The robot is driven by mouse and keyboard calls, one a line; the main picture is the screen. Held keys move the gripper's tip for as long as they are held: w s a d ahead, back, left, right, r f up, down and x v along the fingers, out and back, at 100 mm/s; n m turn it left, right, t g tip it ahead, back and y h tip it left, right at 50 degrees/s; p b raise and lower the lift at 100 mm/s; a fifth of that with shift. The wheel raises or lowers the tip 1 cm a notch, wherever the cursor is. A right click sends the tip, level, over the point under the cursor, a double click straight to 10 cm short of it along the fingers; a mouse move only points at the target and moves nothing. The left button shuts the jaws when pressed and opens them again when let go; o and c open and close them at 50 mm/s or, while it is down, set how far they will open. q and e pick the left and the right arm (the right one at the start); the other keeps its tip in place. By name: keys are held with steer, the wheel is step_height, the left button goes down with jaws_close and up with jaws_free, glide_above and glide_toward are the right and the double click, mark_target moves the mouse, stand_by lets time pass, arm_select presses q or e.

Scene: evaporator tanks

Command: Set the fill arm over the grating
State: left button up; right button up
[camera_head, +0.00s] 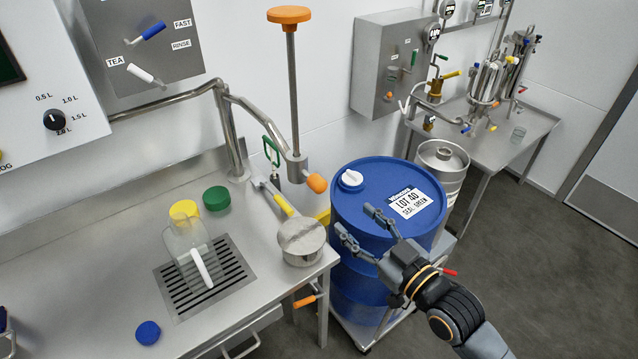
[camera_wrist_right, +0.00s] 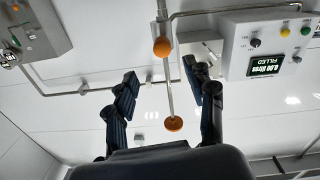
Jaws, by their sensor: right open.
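That end hangs near the table's right edge, to the right of the grating (camera_head: 240,262). A clear jug (camera_head: 187,245) with a white handle stands on the grating. My right gripper (camera_head: 354,220) is open and empty in front of the blue drum, apart from the knob. In the right wrist view the orange knob (camera_wrist_right: 162,47) shows between the open fingers.
The blue drum (camera_head: 350,262) stands beside the table. A round steel pan (camera_head: 300,243) with a yellow-marked handle sits at the table's right edge. Yellow, green (camera_head: 216,199) and blue (camera_head: 148,332) caps lie on the table (camera_head: 90,270). A steel keg (camera_head: 440,165) stands behind the drum.

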mark_target(323, 190)
steer(key=p+x, duration=0.1)
steer(key=x, duration=0.7)
steer(key=p+x, duration=0.1)
steer(key=x, duration=0.3)
steer(key=shift+w+a+r+p, duration=0.2)
steer(key=shift+a+r+p, duration=0.05)
steer(key=shift+a+p, duration=0.1)
steer(key=shift+w+a+f, duration=0.1)
steer(key=shift+w+a, duration=0.2)
steer(key=shift+w, duration=0.2)
jaws_close()
